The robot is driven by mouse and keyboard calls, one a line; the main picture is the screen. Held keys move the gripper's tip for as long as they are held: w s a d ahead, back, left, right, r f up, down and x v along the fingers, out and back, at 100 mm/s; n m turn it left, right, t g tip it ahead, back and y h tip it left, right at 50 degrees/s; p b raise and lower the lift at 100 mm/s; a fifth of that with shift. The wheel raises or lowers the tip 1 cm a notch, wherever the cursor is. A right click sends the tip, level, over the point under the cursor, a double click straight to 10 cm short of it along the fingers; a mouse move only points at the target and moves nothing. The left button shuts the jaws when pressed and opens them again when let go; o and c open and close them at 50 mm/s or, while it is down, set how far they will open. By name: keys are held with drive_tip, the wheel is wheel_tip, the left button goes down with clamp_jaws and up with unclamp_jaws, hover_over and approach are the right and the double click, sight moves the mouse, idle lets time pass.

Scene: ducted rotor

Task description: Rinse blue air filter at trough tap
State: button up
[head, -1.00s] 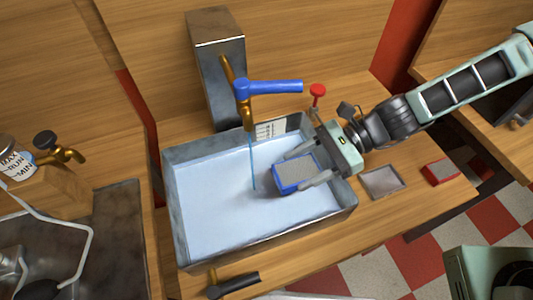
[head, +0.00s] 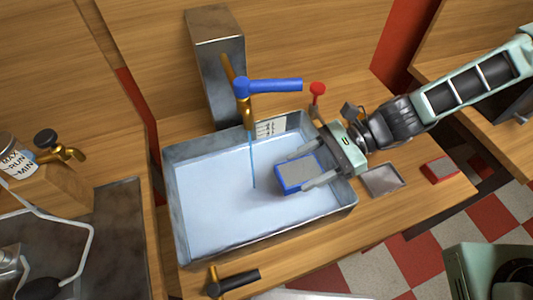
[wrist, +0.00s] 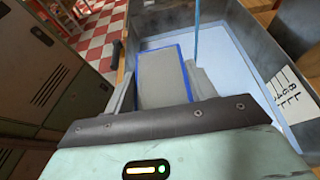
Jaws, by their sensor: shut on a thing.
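The blue air filter (head: 298,174) has a blue frame and a grey face. My gripper (head: 307,168) is shut on it, one finger on each side, and holds it over the right part of the trough (head: 343,220). In the wrist view the filter (wrist: 162,80) sits between both fingers, grey face showing. The tap (head: 241,88) has a blue lever and a brass spout. A thin blue stream of water (head: 253,160) falls from it into the trough, left of the filter and apart from it in the head view. The stream (wrist: 197,40) also shows in the wrist view.
A red-framed filter (head: 440,169) and a grey square tray (head: 382,181) lie right of the trough. A red knob (head: 317,90) stands behind its right rim. A dark-handled tap (head: 235,283) is at the front edge. The trough's left side is clear.

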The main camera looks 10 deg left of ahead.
idle(0.4)
drive_tip(key=s+d+r+p, duration=0.1)
drive_tip(key=p, duration=0.1)
drive_tip(key=s+d+r+p, duration=0.1)
drive_tip(key=r, duration=0.1)
drive_tip(key=shift+d+p, duration=0.35)
drive_tip(key=shift+p, duration=0.05)
drive_tip(key=shift+s+d+r+p, duration=0.45)
drive_tip(key=shift+d+r+p, duration=0.05)
drive_tip(key=shift+d+p, duration=0.2)
idle(0.5)
